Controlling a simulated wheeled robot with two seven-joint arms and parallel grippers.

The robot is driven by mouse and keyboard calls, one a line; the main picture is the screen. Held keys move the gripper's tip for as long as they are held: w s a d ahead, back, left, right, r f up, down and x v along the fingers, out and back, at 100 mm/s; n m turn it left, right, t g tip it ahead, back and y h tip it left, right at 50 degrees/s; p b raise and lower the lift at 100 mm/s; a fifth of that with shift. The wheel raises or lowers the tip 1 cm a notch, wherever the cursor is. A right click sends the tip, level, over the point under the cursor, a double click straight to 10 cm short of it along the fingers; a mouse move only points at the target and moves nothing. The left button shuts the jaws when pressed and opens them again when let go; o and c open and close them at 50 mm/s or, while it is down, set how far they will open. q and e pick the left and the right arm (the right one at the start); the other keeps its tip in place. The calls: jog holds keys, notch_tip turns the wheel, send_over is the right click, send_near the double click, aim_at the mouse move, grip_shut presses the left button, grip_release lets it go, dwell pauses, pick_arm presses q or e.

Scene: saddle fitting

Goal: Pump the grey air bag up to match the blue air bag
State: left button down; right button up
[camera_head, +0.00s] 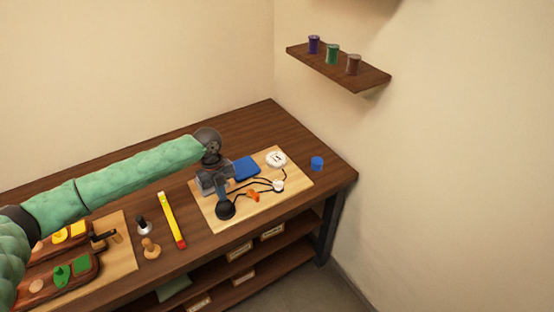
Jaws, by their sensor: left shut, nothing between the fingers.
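The blue air bag (246,168) lies flat on the light board (296,180) on the bench. My left gripper (223,197) reaches in from the left over the board, pointing down, shut and empty. Its tips are just above or touching a black round bulb (226,211); I cannot tell which. The grey air bag does not show clearly and may be hidden behind my gripper. Black tubes run to a white round gauge (276,158), a small white part (278,186) and an orange piece (253,196). My right gripper is not in view.
A blue cylinder (317,163) stands right of the board. A yellow level (172,220), a dark-handled tool (144,226) and a wooden knob (150,247) lie left. Wooden trays (85,283) hold coloured pieces. A wall shelf (340,68) holds three spools. The bench's back is clear.

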pick_arm(q)
jog(key=shift+f+b, duration=0.4)
jog(key=shift+f, duration=1.1)
jog(key=shift+r, duration=0.15)
jog(key=shift+r+p, duration=1.35)
jog(key=shift+r, duration=0.1)
jog(key=shift+r, duration=0.1)
jog(key=shift+r+p, duration=1.8)
jog(key=shift+r, duration=0.65)
